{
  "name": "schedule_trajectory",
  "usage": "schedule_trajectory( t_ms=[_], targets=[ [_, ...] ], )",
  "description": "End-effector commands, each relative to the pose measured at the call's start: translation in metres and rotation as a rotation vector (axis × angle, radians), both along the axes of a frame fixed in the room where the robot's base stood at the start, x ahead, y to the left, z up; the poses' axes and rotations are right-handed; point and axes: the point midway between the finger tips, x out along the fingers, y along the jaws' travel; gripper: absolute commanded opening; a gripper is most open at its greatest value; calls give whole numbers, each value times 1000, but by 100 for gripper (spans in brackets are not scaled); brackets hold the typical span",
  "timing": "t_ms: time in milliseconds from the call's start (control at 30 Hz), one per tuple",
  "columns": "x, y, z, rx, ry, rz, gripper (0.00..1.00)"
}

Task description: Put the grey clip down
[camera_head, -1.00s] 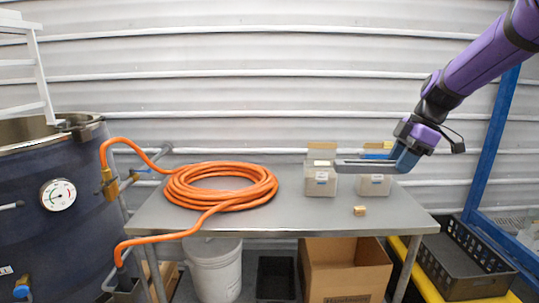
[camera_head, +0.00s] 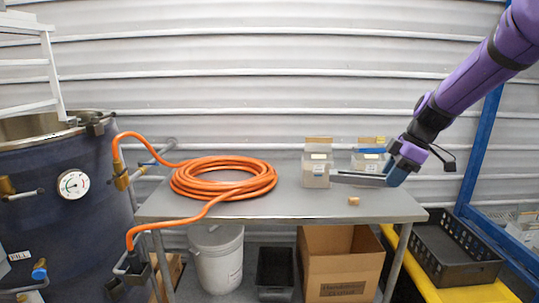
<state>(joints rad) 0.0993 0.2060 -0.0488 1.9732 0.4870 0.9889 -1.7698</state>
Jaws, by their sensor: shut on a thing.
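My gripper (camera_head: 335,177) reaches in from the right on my purple arm. Its long grey fingers point left, in front of the two small bins on the steel table (camera_head: 285,207). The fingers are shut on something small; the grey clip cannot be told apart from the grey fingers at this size.
The right bin (camera_head: 368,160) stands partly behind my gripper. A small tan block (camera_head: 353,201) lies in front. A coiled orange hose (camera_head: 222,177) fills the table's left half. A dark tank (camera_head: 60,200) stands at left. A black crate (camera_head: 455,254) is at right.

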Motion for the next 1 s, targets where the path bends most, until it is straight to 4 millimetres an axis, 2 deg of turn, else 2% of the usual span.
schedule_trajectory(
  t_ms=[267, 567, 800, 1000],
  targets=[
    [19, 2, -60, 0, 6, -215, 12],
    [35, 3, -163, 0, 9, -620, 12],
    [32, 5, -239, -2, 8, -941, 12],
    [23, 6, -285, -4, 4, -1162, 12]
  ],
)
